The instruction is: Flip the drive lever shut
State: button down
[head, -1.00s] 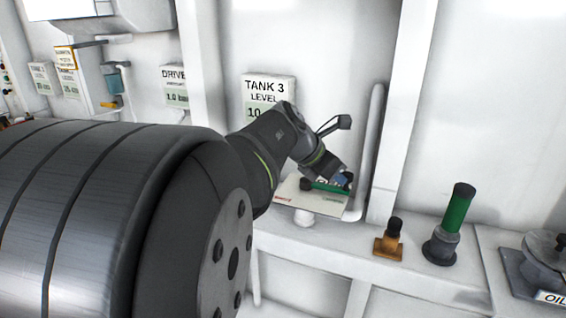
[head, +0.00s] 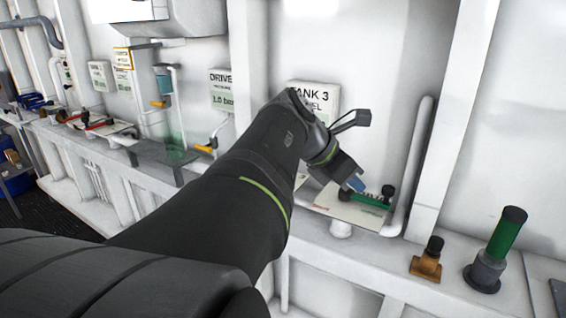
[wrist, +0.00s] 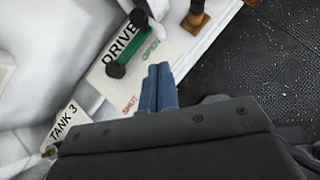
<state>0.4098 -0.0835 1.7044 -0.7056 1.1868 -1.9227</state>
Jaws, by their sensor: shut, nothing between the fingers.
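The drive lever (head: 370,199) is a green bar with a black knob at each end, on a white plate (head: 345,211) on the ledge. The wrist view also shows the lever (wrist: 128,45) on the plate marked DRIVE, with green OPEN and red SHUT lettering. The lever lies nearer the DRIVE and OPEN lettering; SHUT is off towards the TANK 3 end. My gripper (head: 356,184) is at the lever's left end in the head view. In the wrist view its blue fingers (wrist: 158,70) are together, empty, over the plate beside the lever. Contact cannot be told.
A white pipe (head: 412,165) rises just right of the plate. The TANK 3 panel (head: 322,100) is on the wall behind my arm. Bare ledge lies between plate and fitting.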

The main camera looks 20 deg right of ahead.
jog(key=v, duration=0.3)
jog(key=shift+s+a+r, duration=0.15)
jog(key=shift+s+r, duration=0.15)
jog(key=x, duration=0.5)
jog(key=w+x, duration=0.1)
jog(key=x, duration=0.2)
jog(key=shift+w+f, duration=0.1)
jog(key=shift+f, duration=0.25)
jog(key=d, duration=0.2)
jog(key=w+d+f, duration=0.1)
jog(key=d, duration=0.1)
jog(key=shift+w+f, duration=0.1)
jog(key=shift+a, duration=0.3)
jog(key=shift+d, duration=0.1)
